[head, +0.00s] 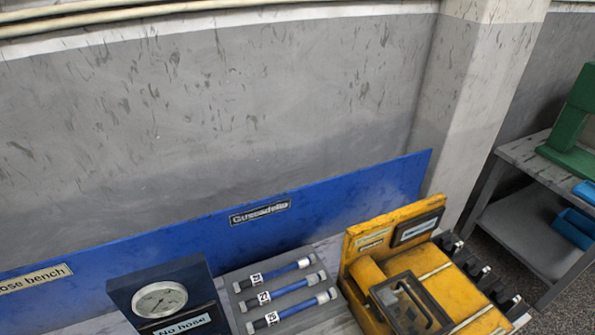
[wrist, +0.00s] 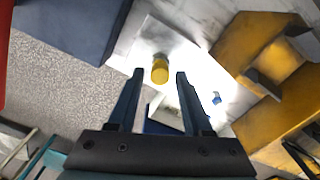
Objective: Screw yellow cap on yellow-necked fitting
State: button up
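In the wrist view a small yellow cylindrical part (wrist: 160,69) stands on a bright white surface; it looks like the yellow cap, but I cannot tell it surely from a yellow-necked fitting. My gripper (wrist: 160,74) is open, with its two dark fingers spread wide. The yellow part shows in the gap between the fingertips, apparently beyond them and touching neither. Nothing is held. In the head view neither my gripper nor the yellow cap shows, and I cannot make out a yellow-necked fitting there.
A yellow machine (head: 447,288) with black fittings along its right side stands on the bench. Left of it are a grey rack (head: 237,300) of blue hoses and a dark gauge box (head: 197,276). A blue panel (head: 330,199) runs behind. A grey shelf table (head: 520,152) stands right.

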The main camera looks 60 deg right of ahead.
jog(key=shift+w+r, duration=0.1)
jog(key=shift+r, duration=0.1)
jog(key=n+p, duration=0.1)
jog(key=n, duration=0.6)
jog(key=shift+p, duration=0.35)
jog(key=n, duration=0.3)
jog(key=shift+n, duration=0.3)
jog(key=n+p, duration=0.1)
jog(key=n, duration=0.2)
jog(key=shift+n, duration=0.3)
jog(key=n, duration=0.3)
jog(key=shift+n, duration=1.7)
